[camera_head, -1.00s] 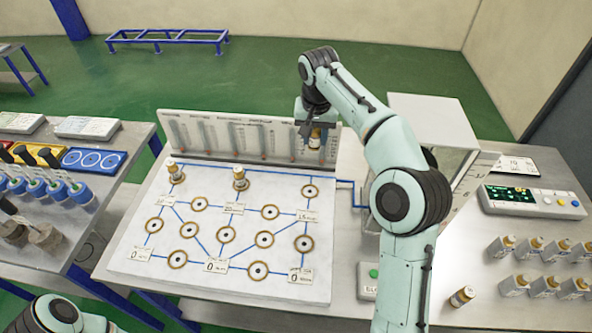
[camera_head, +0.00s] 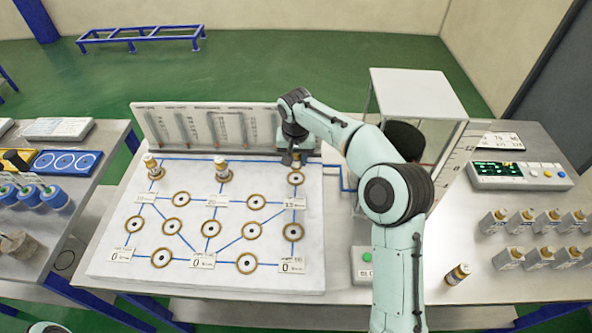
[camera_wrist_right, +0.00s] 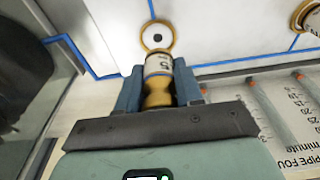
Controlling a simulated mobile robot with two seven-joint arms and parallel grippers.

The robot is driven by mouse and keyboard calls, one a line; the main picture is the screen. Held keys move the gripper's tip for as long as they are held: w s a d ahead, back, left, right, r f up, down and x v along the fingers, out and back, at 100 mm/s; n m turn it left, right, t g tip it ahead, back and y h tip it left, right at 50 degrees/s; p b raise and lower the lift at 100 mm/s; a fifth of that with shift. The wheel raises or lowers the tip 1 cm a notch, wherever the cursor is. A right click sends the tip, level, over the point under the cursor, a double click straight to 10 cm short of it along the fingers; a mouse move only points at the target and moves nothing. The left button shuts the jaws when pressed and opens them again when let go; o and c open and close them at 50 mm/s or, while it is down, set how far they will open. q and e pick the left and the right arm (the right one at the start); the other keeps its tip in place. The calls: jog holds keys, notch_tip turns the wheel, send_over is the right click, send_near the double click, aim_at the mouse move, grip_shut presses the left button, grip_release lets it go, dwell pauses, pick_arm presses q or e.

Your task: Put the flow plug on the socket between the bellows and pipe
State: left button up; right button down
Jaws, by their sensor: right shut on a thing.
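My right gripper (camera_head: 291,160) is shut on a flow plug with brass ends and a white label. In the right wrist view, the plug (camera_wrist_right: 158,72) sits between the two blue-grey fingers. A ringed socket with a dark centre (camera_wrist_right: 157,37) lies just beyond the plug's end. In the head view this is the top right socket (camera_head: 296,179) of the white board (camera_head: 110,262), with the gripper just behind and above it. I cannot tell whether plug and socket touch. A dark rounded thing (camera_head: 403,140), possibly the bellows, is in the clear case, partly behind my arm. My left gripper is out of view.
Two plugs stand on the board's back sockets, left (camera_head: 152,165) and middle (camera_head: 221,168). A gauge panel (camera_head: 160,107) rises behind the board. One loose plug (camera_head: 457,274) stands near the front.

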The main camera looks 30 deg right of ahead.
aim_at(296, 169)
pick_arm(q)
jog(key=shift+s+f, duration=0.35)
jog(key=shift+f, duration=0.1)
pick_arm(e)
jog(key=shift+f, duration=2.4)
pick_arm(q)
jog(key=shift+b, duration=0.3)
pick_arm(e)
jog(key=shift+f, duration=0.15)
jog(key=c, duration=0.7)
grip_release()
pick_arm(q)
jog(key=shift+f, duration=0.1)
pick_arm(e)
jog(key=r, duration=0.4)
jog(key=s+r+p, duration=0.1)
jog(key=r, duration=0.2)
jog(key=a+r, duration=0.1)
jog(key=r, duration=0.3)
jog(key=shift+s+r, duration=0.15)
jog(key=shift+r, duration=0.15)
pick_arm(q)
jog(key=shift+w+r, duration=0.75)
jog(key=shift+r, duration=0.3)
pick_arm(e)
jog(key=shift+s+r, duration=0.1)
jog(key=shift+r, duration=0.15)
